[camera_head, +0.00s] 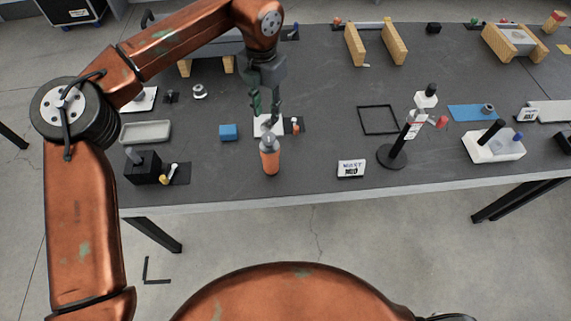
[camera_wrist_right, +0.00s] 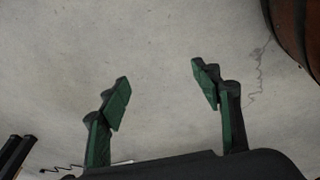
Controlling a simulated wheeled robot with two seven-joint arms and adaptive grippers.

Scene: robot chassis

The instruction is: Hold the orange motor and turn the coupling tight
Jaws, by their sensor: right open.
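An orange cylinder with a grey, narrowing top (camera_head: 270,157) stands upright near the table's front edge in the head view; it looks like the orange motor. I cannot tell whether its grey top is the coupling. A white plate (camera_head: 262,125) lies just behind it. My left gripper (camera_head: 266,112) points down above this plate, behind the orange cylinder. Its fingers are apart and nothing shows between them. My right gripper (camera_wrist_right: 160,85) is open and empty in the right wrist view, with only floor behind it.
A black box (camera_head: 142,168) stands at the front left. Several other fixtures line the table's back.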

